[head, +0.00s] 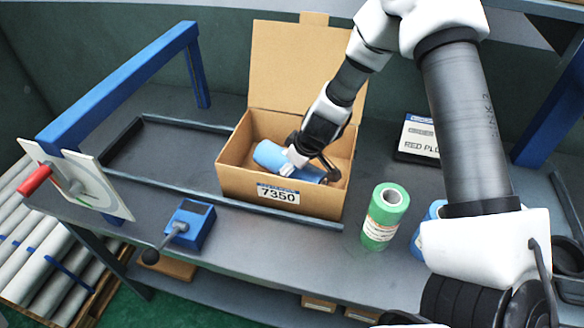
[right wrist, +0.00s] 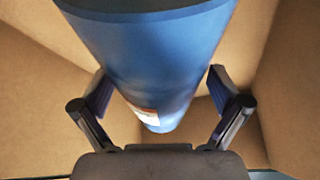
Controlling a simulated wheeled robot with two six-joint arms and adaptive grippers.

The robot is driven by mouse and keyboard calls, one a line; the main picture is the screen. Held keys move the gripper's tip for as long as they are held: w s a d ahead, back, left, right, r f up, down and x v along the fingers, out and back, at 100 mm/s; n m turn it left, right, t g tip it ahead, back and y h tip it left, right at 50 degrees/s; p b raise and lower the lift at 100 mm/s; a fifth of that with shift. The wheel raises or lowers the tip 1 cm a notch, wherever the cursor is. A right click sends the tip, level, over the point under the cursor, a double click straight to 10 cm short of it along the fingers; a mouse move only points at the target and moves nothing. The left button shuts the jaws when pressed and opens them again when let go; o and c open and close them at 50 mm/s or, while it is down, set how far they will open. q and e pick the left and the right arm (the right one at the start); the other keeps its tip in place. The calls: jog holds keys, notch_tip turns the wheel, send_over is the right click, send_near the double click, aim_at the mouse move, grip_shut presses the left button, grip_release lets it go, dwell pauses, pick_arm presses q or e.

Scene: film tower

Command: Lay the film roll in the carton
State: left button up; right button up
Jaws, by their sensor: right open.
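The carton (head: 233,187) stands on the bench with its lid up and the label 7350 on its front. A blue film roll (head: 268,155) lies inside it, tilted across the inside as seen from the head. My right gripper (head: 311,165) reaches down into the carton over the roll. In the right wrist view the blue roll (right wrist: 160,65) runs between the two open fingers of the gripper (right wrist: 160,95), with a gap on each side. The cardboard walls (right wrist: 40,80) surround it. My left gripper is not in view.
A green roll (head: 385,215) stands upright right of the carton, with another blue roll (head: 428,228) partly hidden behind my arm. A blue device (head: 190,222) and a blue frame with a red handle (head: 35,180) are at left.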

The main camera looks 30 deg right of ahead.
jog(key=shift+r, duration=0.2)
jog(key=p+v, duration=1.1)
jog(key=v, duration=0.1)
jog(key=shift+f, duration=0.1)
dwell(0.6)
